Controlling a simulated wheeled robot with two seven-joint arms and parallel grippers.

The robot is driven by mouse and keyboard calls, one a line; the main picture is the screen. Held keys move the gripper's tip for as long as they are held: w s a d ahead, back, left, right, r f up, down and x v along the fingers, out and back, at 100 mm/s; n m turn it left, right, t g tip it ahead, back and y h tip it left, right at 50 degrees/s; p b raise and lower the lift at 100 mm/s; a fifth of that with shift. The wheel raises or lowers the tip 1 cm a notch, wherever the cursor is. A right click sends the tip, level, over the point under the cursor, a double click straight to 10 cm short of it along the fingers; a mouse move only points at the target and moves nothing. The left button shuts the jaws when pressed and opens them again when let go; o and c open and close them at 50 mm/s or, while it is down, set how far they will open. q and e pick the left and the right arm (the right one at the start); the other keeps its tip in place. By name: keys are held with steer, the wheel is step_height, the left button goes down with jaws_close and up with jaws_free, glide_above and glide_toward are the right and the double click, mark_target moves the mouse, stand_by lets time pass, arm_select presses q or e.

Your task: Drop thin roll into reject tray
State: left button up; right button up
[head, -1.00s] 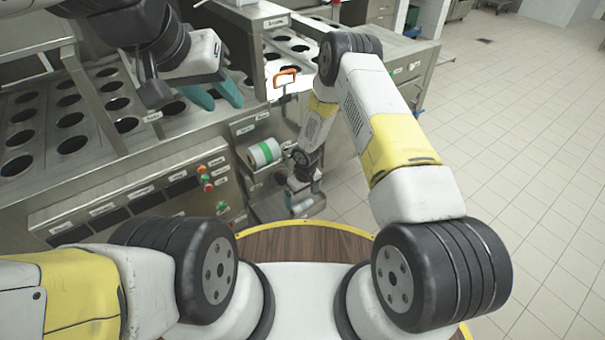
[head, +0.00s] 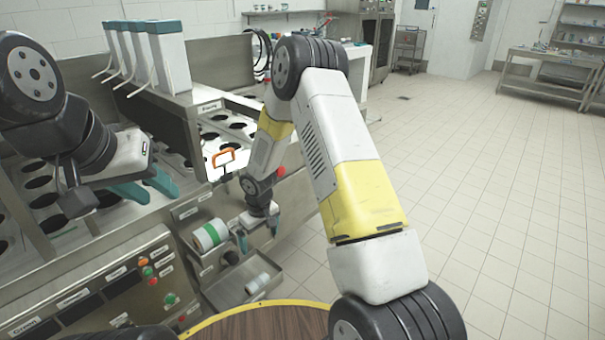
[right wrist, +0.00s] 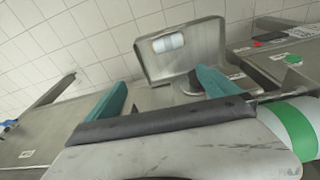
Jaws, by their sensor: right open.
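The thin roll (head: 257,283), a narrow pale roll, lies in the grey metal reject tray (head: 222,293) low on the front of the machine. In the right wrist view the roll (right wrist: 168,42) lies against one side inside the tray (right wrist: 185,72), apart from my fingers. My right gripper (head: 258,232) is open and empty, above the tray; its teal fingers also show in the right wrist view (right wrist: 160,95). My left gripper (head: 145,188) is open and empty over the machine's left part, far from the tray.
A thicker white roll with a green band (head: 209,235) sits on the machine front just left of my right gripper. It also shows in the right wrist view (right wrist: 298,130). An orange handle (head: 223,158) stands above. The tiled floor (head: 480,200) at right is clear.

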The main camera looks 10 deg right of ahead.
steer(key=s+d+r+m+t, duration=0.1)
steer(key=s+d+r, duration=0.15)
steer(key=r, duration=0.65)
steer(key=s+d+r+m+t, duration=0.15)
steer(key=d+r, duration=0.25)
steer(key=r, duration=0.5)
steer(key=s+d+r+m, duration=0.1)
steer(key=s+d+r, duration=0.15)
steer(key=r, duration=0.65)
steer(key=s+d+r+m+t, duration=0.1)
steer(key=s+d+r, duration=0.1)
steer(key=s+r, duration=0.4)
steer(key=s+d+r+m+t+y, duration=0.1)
steer(key=s+r, duration=0.5)
steer(key=s, duration=0.7)
steer(key=shift+s+d+y, duration=0.15)
steer(key=shift+d+y, duration=0.15)
steer(key=shift+d, duration=0.05)
